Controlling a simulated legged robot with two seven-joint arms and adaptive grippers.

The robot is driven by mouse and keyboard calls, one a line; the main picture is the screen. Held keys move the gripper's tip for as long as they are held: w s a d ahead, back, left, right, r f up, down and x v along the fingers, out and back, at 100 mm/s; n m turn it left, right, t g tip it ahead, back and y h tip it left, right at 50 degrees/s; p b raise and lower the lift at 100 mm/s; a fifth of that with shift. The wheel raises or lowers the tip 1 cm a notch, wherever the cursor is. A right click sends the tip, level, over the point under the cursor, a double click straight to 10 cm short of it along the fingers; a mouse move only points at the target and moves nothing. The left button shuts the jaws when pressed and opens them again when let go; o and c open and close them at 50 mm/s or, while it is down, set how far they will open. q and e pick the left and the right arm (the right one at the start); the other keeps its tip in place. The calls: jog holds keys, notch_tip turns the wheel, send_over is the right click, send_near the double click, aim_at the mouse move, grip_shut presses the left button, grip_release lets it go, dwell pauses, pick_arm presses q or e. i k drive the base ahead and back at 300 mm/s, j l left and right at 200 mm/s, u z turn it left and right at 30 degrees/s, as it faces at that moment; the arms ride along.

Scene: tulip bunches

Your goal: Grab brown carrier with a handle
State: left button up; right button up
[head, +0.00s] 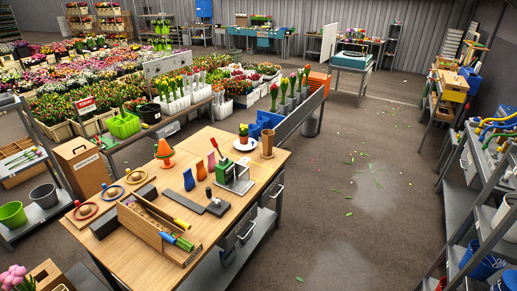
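A brown wooden carrier (188,252) stands on the near left part of the wooden workbench (112,251). It is a long open box, with what looks like a handle bar along its length. Several coloured tools or rolls, yellow, blue and green, lie in or against its right end. Neither of my grippers shows in the head view, and nothing is seen touching the carrier.
Dark blocks (108,223), vases (189,179), an orange cone (165,152) and a green device (224,172) stand near the carrier. A tall brown box (82,168) is left of the bench. Open floor (345,215) lies right; a cluttered rack lines the right edge.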

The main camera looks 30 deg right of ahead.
aim_at(268, 143)
jog(key=i+l, duration=0.2)
jog(key=l, duration=0.2)
jog(key=i+l, duration=0.15)
jog(key=l, duration=0.25)
jog(key=i+l, duration=0.2)
jog(key=l, duration=0.2)
jog(key=i+l, duration=0.15)
jog(key=l, duration=0.25)
jog(key=i+l, duration=0.2)
jog(key=l, duration=0.2)
